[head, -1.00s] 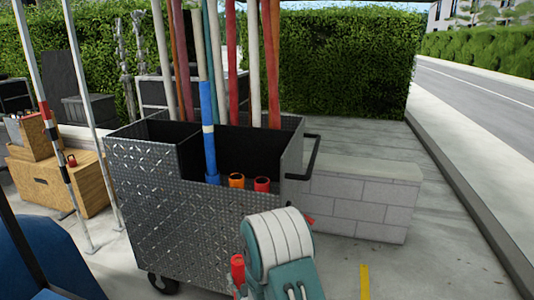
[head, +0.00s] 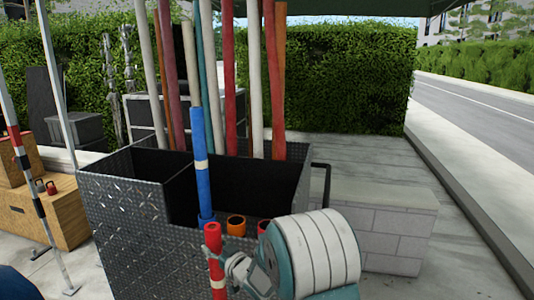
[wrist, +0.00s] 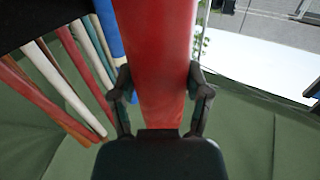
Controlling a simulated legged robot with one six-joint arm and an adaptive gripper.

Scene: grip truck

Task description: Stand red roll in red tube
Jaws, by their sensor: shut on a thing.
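The red roll (head: 213,240) stands roughly upright in front of the cart, with a pale band low on it. My gripper (head: 216,262) is shut on the roll from the right. In the wrist view the red roll (wrist: 155,65) runs between both fingers of my gripper (wrist: 160,100). The red tube (head: 264,227) is a short open-topped holder at the cart's front right. My arm partly hides it. The roll is left of the red tube and apart from it. The roll's bottom end is outside the head view.
An orange tube (head: 236,225) is left of the red one. A blue roll (head: 202,165) stands in the leftmost tube. The metal cart (head: 125,215) holds several tall rolls behind.

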